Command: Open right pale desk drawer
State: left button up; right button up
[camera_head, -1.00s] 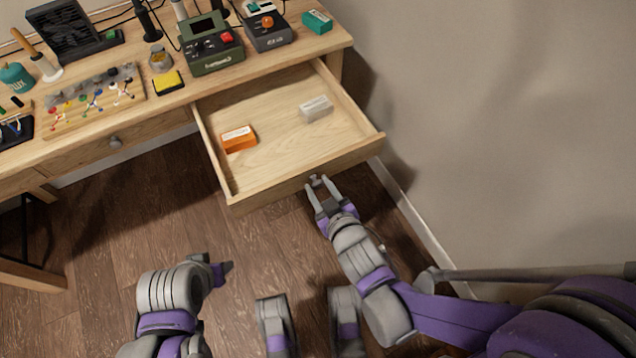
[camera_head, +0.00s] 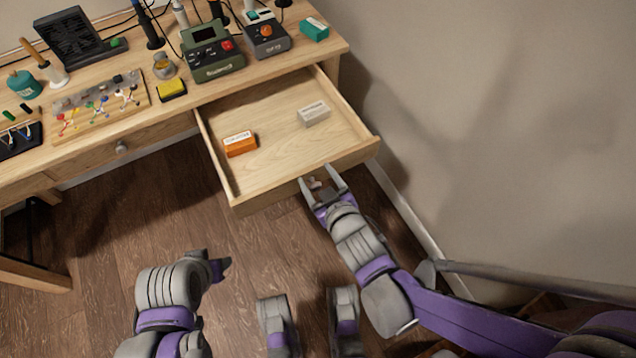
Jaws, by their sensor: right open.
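The right pale desk drawer (camera_head: 268,180) stands pulled well out from the desk, its inside in plain view. An orange box (camera_head: 240,146) and a grey-white box (camera_head: 314,114) lie in it. My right gripper (camera_head: 317,173) is at the middle of the drawer front, its two fingers spread wide. The knob (camera_head: 314,183) shows between the fingers; I cannot tell whether a finger touches the drawer front. My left gripper (camera_head: 222,268) is over the floor, left of and below the drawer; its jaws cannot be made out.
The wooden desk (camera_head: 215,96) bears a green device (camera_head: 212,55), a dark device with an orange knob (camera_head: 265,35) and a yellow sponge-like block (camera_head: 171,88). The left drawer, with a knob (camera_head: 121,147), is shut. The wall (camera_head: 500,120) is close on the right.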

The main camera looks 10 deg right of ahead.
pick_arm(q)
notch_tip(320, 180, up, 3)
jog(key=shift+s+f+p, duration=0.1)
jog(key=shift+p, duration=0.75)
pick_arm(e)
notch_tip(320, 180, up, 4)
jog(key=shift+r, duration=0.2)
